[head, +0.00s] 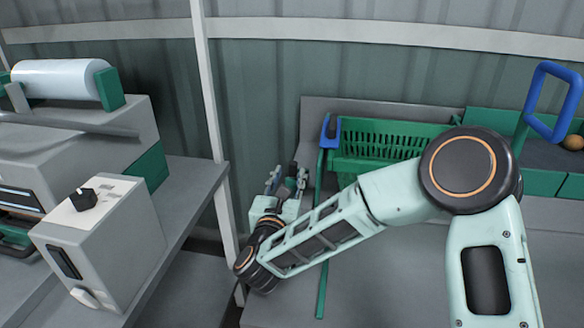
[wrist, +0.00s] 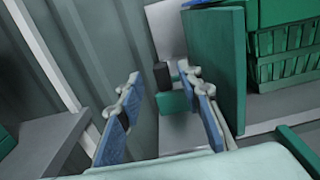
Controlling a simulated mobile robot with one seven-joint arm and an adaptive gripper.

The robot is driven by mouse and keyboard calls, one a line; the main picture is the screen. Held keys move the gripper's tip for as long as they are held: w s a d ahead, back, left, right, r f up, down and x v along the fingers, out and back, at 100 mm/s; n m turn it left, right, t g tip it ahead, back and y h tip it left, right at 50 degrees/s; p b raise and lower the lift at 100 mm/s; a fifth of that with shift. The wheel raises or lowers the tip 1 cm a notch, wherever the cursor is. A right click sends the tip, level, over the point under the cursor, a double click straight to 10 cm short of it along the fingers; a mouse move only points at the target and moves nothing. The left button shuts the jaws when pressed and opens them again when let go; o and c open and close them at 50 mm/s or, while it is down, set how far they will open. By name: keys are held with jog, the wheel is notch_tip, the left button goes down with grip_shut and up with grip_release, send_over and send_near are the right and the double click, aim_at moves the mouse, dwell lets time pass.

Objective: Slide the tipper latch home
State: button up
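The tipper latch shows in the wrist view as a black knob (wrist: 162,75) beside a green block (wrist: 172,102). My gripper (wrist: 159,78) is open, with its blue-padded fingers spread to either side of the knob. I cannot tell whether the knob lies between the fingertips or just beyond them, and no contact shows. In the head view my gripper (head: 289,176) is at the left end of the tipper, and a small dark part there is probably the knob. The green slatted crate (head: 385,138) sits on the tipper. The latch's seat is not clearly visible.
A blue-ended green bar (head: 322,200) stands close to the right of my gripper. A pale post (head: 212,110) and the corrugated wall are to the left. A grey machine with a black dial (head: 84,199) stands on the left bench. A blue loop handle (head: 553,100) is at right.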

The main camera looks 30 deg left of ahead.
aim_at(292, 167)
jog(key=shift+x, duration=2.2)
jog(key=shift+c, duration=0.5)
grip_shut()
